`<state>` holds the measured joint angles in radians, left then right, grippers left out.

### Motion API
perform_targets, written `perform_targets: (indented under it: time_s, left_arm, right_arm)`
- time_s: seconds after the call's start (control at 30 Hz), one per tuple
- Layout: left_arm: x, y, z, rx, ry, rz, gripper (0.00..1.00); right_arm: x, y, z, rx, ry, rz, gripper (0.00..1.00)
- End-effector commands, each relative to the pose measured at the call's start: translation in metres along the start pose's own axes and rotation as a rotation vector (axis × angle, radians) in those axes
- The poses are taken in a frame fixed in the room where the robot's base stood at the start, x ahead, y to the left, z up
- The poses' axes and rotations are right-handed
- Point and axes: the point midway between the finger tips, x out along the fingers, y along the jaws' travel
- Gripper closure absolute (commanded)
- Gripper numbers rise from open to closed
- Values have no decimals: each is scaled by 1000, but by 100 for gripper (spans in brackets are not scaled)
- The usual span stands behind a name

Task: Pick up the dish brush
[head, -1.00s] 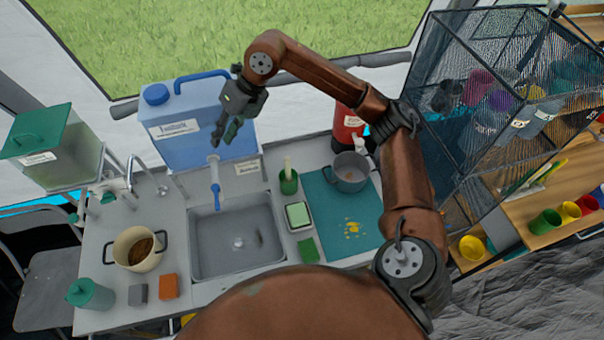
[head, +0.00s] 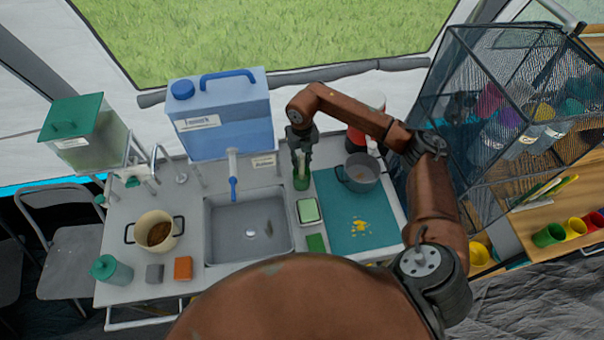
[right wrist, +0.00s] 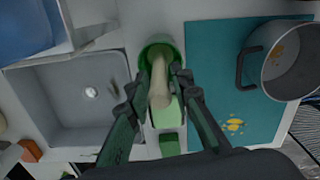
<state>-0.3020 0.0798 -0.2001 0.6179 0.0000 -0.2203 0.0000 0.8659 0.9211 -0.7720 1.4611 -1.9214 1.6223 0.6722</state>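The dish brush (right wrist: 159,82) has a pale cream handle and stands in a green cup (head: 301,183). In the right wrist view the handle sticks up from the cup (right wrist: 157,50), towards the camera. My right gripper (head: 301,163) is right above the cup in the head view and hides most of the brush. In the right wrist view the right gripper (right wrist: 158,77) is open, with one finger on each side of the handle; I cannot tell whether they touch it. The brush's lower end is hidden in the cup. My left gripper is not in view.
A sink (head: 248,248) lies left of the cup. A soap dish (head: 308,211) and green sponge (head: 316,243) are in front of it. A teal mat (head: 352,218) with a grey pot (head: 358,177) is to the right. A blue water container (head: 222,120) stands behind.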

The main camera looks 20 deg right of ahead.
Motion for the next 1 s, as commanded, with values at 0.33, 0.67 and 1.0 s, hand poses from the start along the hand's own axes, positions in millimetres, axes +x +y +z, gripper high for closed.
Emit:
perform_targets:
  time_s: [0.33,0.67,1.0]
  left_arm:
    - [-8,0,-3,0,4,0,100]
    - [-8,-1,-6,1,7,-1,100]
    - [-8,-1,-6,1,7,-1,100]
  right_arm:
    - [49,0,-1,1,3,1,79]
    - [55,0,0,0,0,1,83]
    - [55,0,0,0,0,1,100]
